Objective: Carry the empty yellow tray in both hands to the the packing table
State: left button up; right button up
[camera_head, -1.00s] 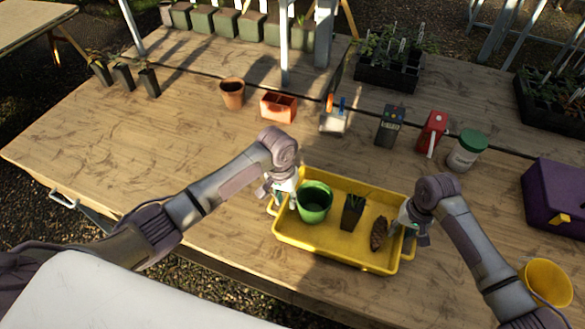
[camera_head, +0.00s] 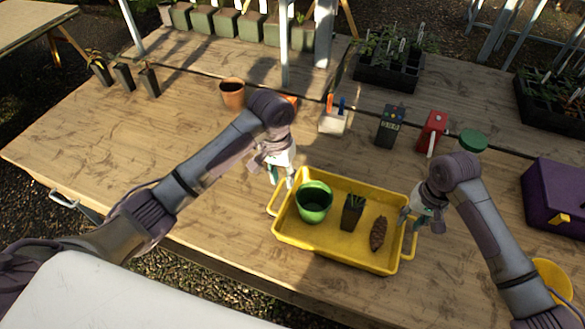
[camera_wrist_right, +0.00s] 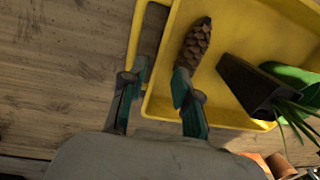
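The yellow tray (camera_head: 335,257) sits on the wooden table. It is not empty: it holds a green pot (camera_head: 313,202), a small black pot with a plant (camera_head: 351,213) and a pine cone (camera_head: 378,234). My left gripper (camera_head: 281,179) hangs above the tray's left handle (camera_head: 274,200), fingers apart and empty. My right gripper (camera_head: 422,219) is above the right handle (camera_head: 411,240). Neither gripper touches the tray as far as I can see.
A purple box (camera_head: 555,190) and a yellow bucket (camera_head: 553,280) are at right.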

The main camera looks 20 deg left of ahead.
jog(key=r, duration=0.5)
jog(key=shift+d, duration=0.2)
jog(key=shift+s+f, duration=0.1)
